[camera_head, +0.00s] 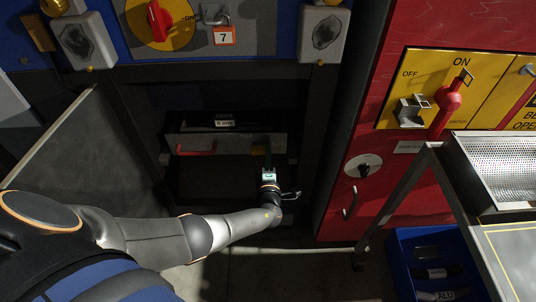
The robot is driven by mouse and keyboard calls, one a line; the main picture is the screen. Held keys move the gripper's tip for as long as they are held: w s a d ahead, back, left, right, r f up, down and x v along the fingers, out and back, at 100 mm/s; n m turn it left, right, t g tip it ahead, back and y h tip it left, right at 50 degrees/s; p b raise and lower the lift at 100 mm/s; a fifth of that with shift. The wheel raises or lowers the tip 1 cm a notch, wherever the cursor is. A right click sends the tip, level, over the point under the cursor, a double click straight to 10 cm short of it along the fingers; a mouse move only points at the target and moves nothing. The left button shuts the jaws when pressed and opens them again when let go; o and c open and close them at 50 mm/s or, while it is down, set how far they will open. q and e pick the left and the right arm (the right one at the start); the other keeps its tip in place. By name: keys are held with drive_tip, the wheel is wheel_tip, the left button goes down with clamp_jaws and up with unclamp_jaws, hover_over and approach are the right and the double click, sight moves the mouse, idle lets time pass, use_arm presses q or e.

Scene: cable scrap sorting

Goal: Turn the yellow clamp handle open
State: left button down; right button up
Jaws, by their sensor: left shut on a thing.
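My left gripper (268,152) reaches into the dark recess of the machine, at the end of my arm coming from the lower left. It is shut at the grey clamp bar (235,143). The yellow clamp handle is hardly visible there, hidden by the gripper and shadow, so its angle cannot be told. A red handle (197,151) sits on the same bar to the left, apart from the gripper. My right gripper is not in view.
An open door panel (85,150) stands left of the recess. A red cabinet (345,215) with a yellow ON/OFF switch plate (415,65) is on the right. A metal table frame (405,190) and a blue bin (402,262) stand at lower right. A black-labelled shelf (205,120) lies above the bar.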

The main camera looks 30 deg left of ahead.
use_arm(q)
drive_tip(key=c, duration=0.8)
unclamp_jaws()
drive_tip(key=shift+p+v, duration=2.15)
drive_tip(key=shift+v, duration=4.15)
